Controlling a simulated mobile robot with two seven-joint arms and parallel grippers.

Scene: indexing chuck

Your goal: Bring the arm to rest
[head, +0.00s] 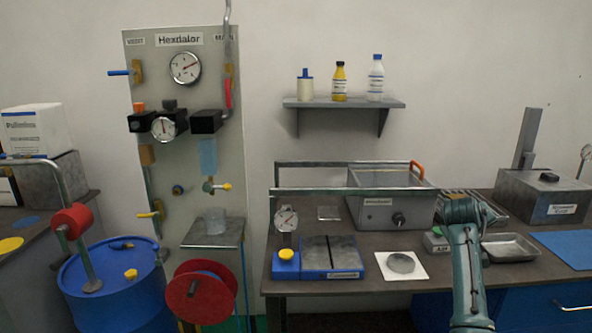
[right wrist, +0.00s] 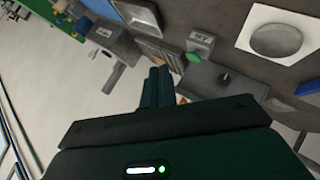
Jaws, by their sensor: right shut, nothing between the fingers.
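My right arm (head: 465,260) rises from the bottom edge in the head view, bent at a joint above the right part of the bench. Its gripper is not distinguishable there. In the right wrist view the two dark fingers of my right gripper (right wrist: 157,85) are together with nothing between them. My left arm and left gripper are not in view.
A grey bench (head: 350,280) carries a blue-based fixture (head: 330,256), a white plate with a round disc (head: 402,263), a small green-buttoned box (head: 436,240), a metal tray (head: 510,246) and a grey basin unit (head: 385,213). A blue drum (head: 110,290) stands left.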

